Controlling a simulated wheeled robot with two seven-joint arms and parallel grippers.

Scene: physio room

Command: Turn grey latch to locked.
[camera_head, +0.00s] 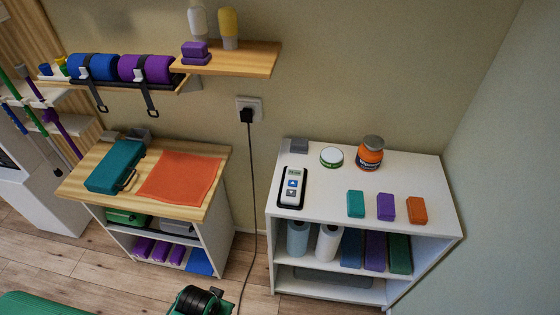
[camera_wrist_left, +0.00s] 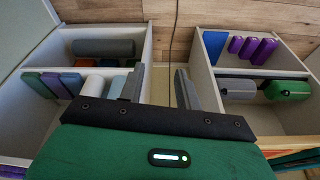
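I cannot make out a grey latch for certain. A teal case (camera_head: 113,168) lies on the wooden tabletop, with a small dark fitting (camera_head: 128,179) on its right side. It is too small to tell whether this is a latch or a handle, or how it is turned. My left gripper (camera_head: 222,298) shows at the bottom edge of the head view, low in front of the wooden-topped unit and apart from the case. In the left wrist view its two grey fingers (camera_wrist_left: 160,90) stand apart with nothing between them. My right gripper is not in view.
An orange cloth (camera_head: 180,177) lies beside the case. A grey object (camera_head: 139,135) stands behind it. A white shelf unit (camera_head: 330,208) on the right carries a remote, jars and blocks. A black cord (camera_head: 252,180) hangs between the units, over clear floor.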

